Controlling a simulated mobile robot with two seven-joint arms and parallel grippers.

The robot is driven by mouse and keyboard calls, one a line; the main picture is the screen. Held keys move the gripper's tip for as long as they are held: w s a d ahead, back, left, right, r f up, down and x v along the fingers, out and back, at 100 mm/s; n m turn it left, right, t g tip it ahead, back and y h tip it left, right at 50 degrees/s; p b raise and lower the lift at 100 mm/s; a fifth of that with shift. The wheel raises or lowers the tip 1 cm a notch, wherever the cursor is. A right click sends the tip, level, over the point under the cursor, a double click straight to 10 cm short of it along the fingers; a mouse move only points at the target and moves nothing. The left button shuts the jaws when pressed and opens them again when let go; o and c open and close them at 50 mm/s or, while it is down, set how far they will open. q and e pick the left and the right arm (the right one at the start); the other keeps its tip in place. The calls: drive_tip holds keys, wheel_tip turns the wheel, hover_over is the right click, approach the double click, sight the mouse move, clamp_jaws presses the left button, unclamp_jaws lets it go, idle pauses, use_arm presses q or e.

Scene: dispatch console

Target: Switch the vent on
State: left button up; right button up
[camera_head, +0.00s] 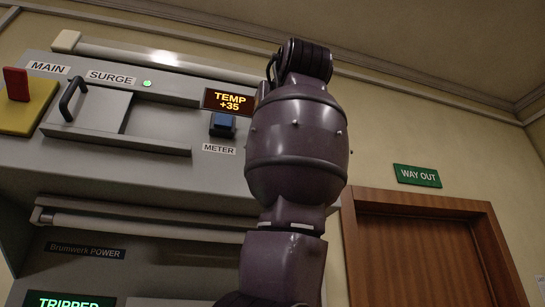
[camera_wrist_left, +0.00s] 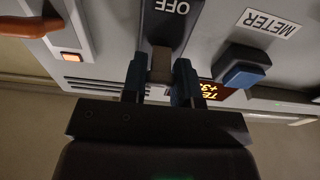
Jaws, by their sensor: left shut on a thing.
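In the left wrist view a dark switch plate (camera_wrist_left: 172,25) carries the word OFF, seen upside down. A grey-brown lever (camera_wrist_left: 161,64) sticks out from it. My left gripper (camera_wrist_left: 160,82) is shut on this lever, with one dark finger on each side. No vent label can be read. In the head view a purple-grey arm of mine stands in front of the console's right part, and the left gripper and the switch do not show there. My right gripper is in neither view.
A blue METER button (camera_head: 222,124) and the TEMP +35 display (camera_head: 229,101) sit close to my arm. The black SURGE handle (camera_head: 73,98) and red MAIN lever (camera_head: 16,84) are at left. An orange-lit box (camera_wrist_left: 70,56) shows in the wrist view.

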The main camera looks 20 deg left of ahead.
use_arm(q)
drive_tip(key=shift+w+a+r+g+h, duration=0.1)
drive_tip(key=shift+r+g+h, duration=0.15)
drive_tip(key=shift+g+h, duration=0.35)
drive_tip(key=shift+r+g+h, duration=0.25)
drive_tip(key=shift+g+h, duration=0.05)
drive_tip(key=shift+g, duration=0.5)
drive_tip(key=shift+r, duration=0.1)
drive_tip(key=o, duration=0.9)
drive_tip(key=shift+w, duration=0.1)
